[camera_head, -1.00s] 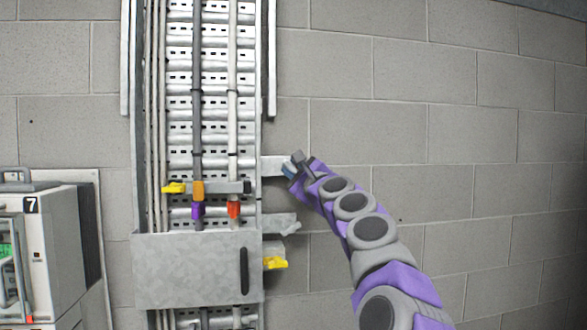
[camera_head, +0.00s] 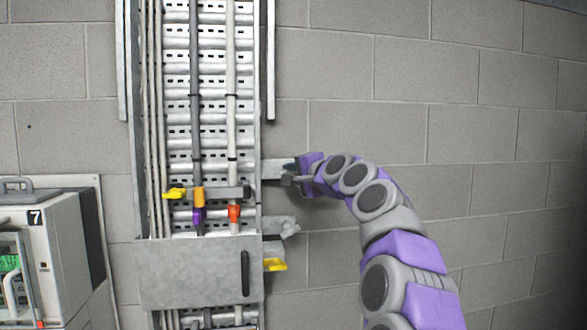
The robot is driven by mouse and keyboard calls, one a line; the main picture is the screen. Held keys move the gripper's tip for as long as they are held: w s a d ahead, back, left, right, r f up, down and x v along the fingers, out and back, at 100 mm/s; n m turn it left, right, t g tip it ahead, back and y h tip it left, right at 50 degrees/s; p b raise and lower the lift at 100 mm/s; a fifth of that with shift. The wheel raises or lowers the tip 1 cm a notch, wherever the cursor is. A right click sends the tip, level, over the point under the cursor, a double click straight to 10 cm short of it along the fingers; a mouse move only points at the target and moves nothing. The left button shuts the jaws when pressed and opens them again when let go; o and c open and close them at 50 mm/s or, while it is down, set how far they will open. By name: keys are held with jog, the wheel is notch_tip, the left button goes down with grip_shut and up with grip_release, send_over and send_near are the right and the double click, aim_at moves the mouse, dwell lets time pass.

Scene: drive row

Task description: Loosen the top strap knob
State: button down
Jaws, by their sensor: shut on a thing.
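My gripper (camera_head: 290,173) is at the right end of the upper grey bracket (camera_head: 271,169), which sticks out from the right side of the cable tray. It is shut on the top strap knob there, and the jaws hide the knob. A lower grey bracket with a pale wing-shaped knob (camera_head: 290,229) sits below, apart from my gripper. A strap bar (camera_head: 222,193) crosses the cables on the tray, with a yellow piece (camera_head: 174,193) at its left end and an orange block (camera_head: 199,196) on it.
A grey metal box (camera_head: 200,272) with a black slot covers the lower tray. A yellow tab (camera_head: 275,265) sticks out at its right. Purple (camera_head: 199,214) and red (camera_head: 234,212) cable fittings sit above the box. A cabinet marked 7 (camera_head: 60,250) stands at left. The block wall at right is bare.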

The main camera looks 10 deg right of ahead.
jog(key=shift+a+f+n+g+h+p, duration=0.15)
jog(key=shift+n+g+h+p, duration=0.4)
jog(key=shift+n, duration=0.85)
jog(key=shift+f+n+g+h+p, duration=0.3)
jog(key=shift+n+h+p, duration=0.35)
jog(key=shift+n, duration=0.75)
jog(key=shift+r, duration=0.1)
jog(key=c, duration=1.2)
grip_release()
jog(key=shift+c, duration=0.2)
jog(key=shift+o, duration=0.5)
jog(key=shift+w, duration=0.15)
jog(key=shift+r, duration=0.25)
jog(key=shift+s+r, duration=0.1)
jog(key=shift+s, duration=0.1)
